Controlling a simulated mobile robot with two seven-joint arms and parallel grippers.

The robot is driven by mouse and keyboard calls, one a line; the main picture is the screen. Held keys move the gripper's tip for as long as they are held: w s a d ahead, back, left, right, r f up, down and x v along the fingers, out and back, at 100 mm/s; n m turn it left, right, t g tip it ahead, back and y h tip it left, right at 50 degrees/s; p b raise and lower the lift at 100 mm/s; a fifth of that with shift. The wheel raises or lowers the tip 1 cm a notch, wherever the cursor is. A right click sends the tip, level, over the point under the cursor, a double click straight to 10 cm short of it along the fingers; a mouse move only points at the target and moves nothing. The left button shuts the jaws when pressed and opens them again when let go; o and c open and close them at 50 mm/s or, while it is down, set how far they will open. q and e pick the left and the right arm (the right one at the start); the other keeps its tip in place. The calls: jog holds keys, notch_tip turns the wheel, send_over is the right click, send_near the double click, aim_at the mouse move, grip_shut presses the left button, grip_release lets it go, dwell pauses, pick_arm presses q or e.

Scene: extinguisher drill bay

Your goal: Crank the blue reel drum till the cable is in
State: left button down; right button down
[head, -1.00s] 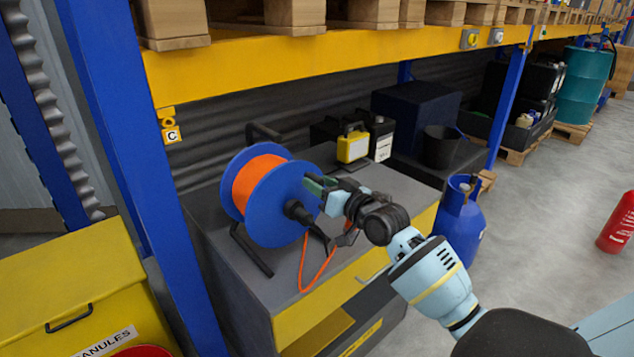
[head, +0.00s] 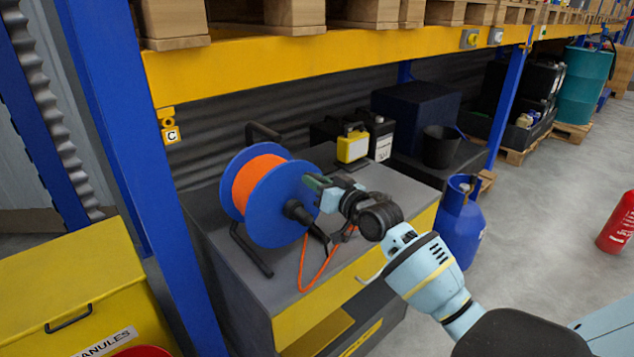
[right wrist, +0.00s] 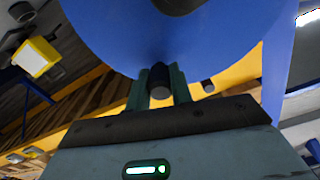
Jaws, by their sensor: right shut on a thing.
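The blue reel drum (head: 285,205) stands on a black frame on the grey-topped cabinet, with orange cable (head: 257,180) wound between its flanges. A loose loop of orange cable (head: 314,272) hangs down in front of the drum over the cabinet top. My right gripper (head: 313,184) is at the drum's right-hand face, near its upper edge. In the right wrist view, its fingers (right wrist: 160,86) are shut on a dark crank knob (right wrist: 160,74) in front of the blue flange. The head view hides the knob behind the fingers. My left gripper is not in view.
A blue gas cylinder (head: 459,222) is on the floor right of the cabinet. A blue rack upright (head: 150,190) rises close on the left, and a yellow beam (head: 340,60) crosses above.

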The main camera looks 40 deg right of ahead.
aim_at(313, 210)
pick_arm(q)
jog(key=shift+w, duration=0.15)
pick_arm(e)
jog(key=shift+d+f, duration=0.1)
jog(key=shift+d, duration=0.05)
